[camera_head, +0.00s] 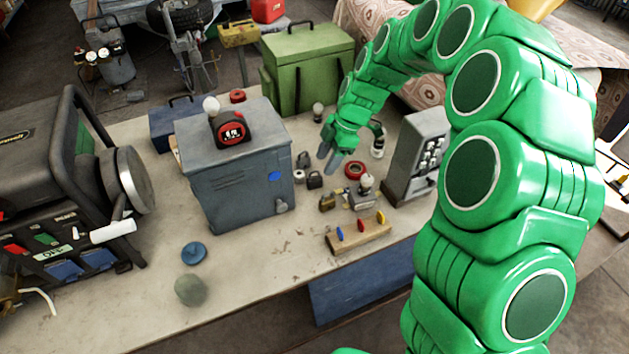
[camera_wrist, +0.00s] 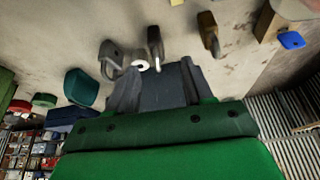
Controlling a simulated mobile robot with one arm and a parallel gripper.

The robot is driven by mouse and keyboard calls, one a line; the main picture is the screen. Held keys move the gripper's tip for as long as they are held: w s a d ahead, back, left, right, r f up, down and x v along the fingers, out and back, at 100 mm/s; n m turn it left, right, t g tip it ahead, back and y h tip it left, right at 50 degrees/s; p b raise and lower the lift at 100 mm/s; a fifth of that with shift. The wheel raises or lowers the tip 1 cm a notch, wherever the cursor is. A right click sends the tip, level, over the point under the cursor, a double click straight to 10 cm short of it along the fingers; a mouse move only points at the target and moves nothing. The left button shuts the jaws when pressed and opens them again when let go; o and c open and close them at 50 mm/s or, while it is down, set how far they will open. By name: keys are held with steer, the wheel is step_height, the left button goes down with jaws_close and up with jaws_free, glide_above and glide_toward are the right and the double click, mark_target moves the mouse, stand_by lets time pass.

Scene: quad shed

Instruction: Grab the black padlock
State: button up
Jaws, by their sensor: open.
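The black padlock (camera_head: 314,180) lies on the workbench, right of the grey metal box and behind a brass padlock (camera_head: 327,203). In the wrist view the dark padlock (camera_wrist: 155,44) is just beyond my fingertips, roughly between them. My gripper (camera_head: 328,160) is open and empty, pointing down close behind and slightly right of the black padlock. Its two fingers also show in the wrist view (camera_wrist: 159,76). I cannot tell that either finger touches the padlock. A grey padlock (camera_head: 303,160) is close by, and it shows left of the dark one in the wrist view (camera_wrist: 109,58).
A small white roll (camera_wrist: 139,63) is beside the dark padlock. The grey metal box (camera_head: 240,180) stands to the left. A red tape roll (camera_head: 355,169), a grey keypad box (camera_head: 416,155) and a wooden block (camera_head: 358,237) are to the right.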

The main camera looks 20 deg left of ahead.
mark_target(317, 177)
steer(key=shift+x, duration=1.45)
steer(key=shift+w+x, duration=0.15)
steer(key=shift+x, duration=1.2)
steer(key=shift+w+x, duration=0.2)
steer(key=shift+x, duration=1.15)
jaws_close()
